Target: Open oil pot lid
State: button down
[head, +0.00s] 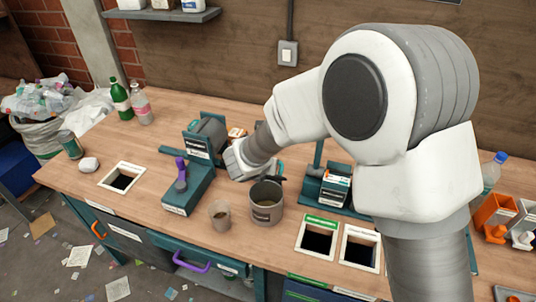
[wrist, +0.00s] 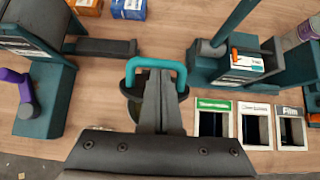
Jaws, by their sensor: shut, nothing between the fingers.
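The oil pot (head: 266,211) is a grey metal pot with a label, upright on the bench in the head view. Its top looks open, with a brownish inside. A teal loop handle (wrist: 158,64) on a dark round part, apparently the lid, shows in the wrist view. My gripper (wrist: 158,76) is shut and empty, its fingertips at the loop, overlapping it in the picture. Whether they touch it I cannot tell. In the head view my wrist is just behind and left of the pot. My fingers hide much of the round part and the pot.
A small cup (head: 220,215) stands left of the pot. A teal machine with a purple lever (head: 181,175) is further left. Framed bin openings (head: 318,238) lie to the right, with a teal stand (head: 325,187) behind. Bottles (head: 120,102) stand at the back left.

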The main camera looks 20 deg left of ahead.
jog(key=shift+w+r+g+p, duration=0.6)
jog(key=shift+w+p, duration=0.05)
jog(key=shift+p, duration=0.5)
jog(key=shift+w+a+p, duration=0.15)
jog(key=shift+w+p, duration=0.7)
jog(key=shift+p, duration=0.35)
jog(key=w+p, duration=0.1)
jog(key=w, duration=0.5)
jog(key=shift+a+f, duration=0.35)
jog(key=shift+f, duration=0.1)
jog(key=shift+r, duration=0.1)
jog(key=v, duration=1.7)
jog(key=shift+r+b, duration=0.15)
jog(key=shift+b, duration=0.15)
